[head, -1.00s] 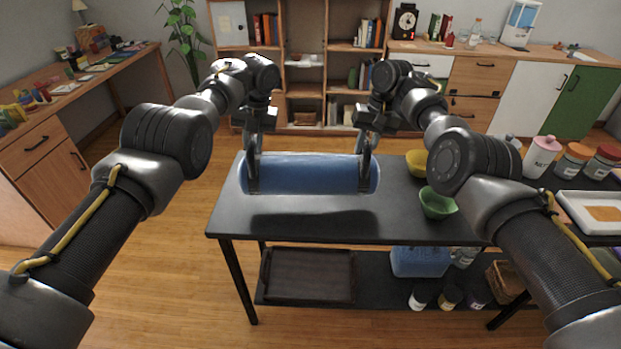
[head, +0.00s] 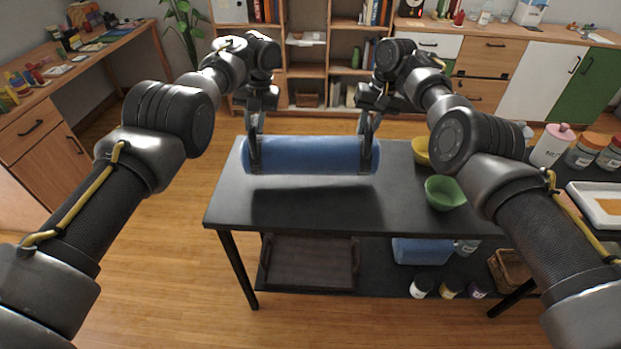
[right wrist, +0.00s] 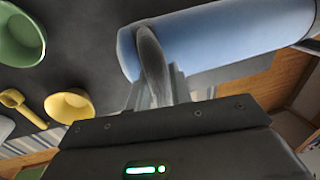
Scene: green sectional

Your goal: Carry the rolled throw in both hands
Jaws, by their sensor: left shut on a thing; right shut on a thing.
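The rolled throw (head: 310,156) is a blue cylinder lying level across the head view, above the dark table (head: 300,212), with its shadow on the tabletop below. My left gripper (head: 254,158) is shut on the throw near its left end. My right gripper (head: 368,156) is shut on it near its right end. In the right wrist view the blue throw (right wrist: 225,38) runs to the upper right, with one finger of my right gripper (right wrist: 152,62) against it. The other finger is hidden there.
A green bowl (head: 444,192) and a yellow bowl (head: 421,151) stand right of the throw. A pink-lidded jar (head: 551,146) and a white tray (head: 598,204) are further right. A lower shelf holds a dark tray (head: 308,262) and a blue bin (head: 420,250). The tabletop's left part is clear.

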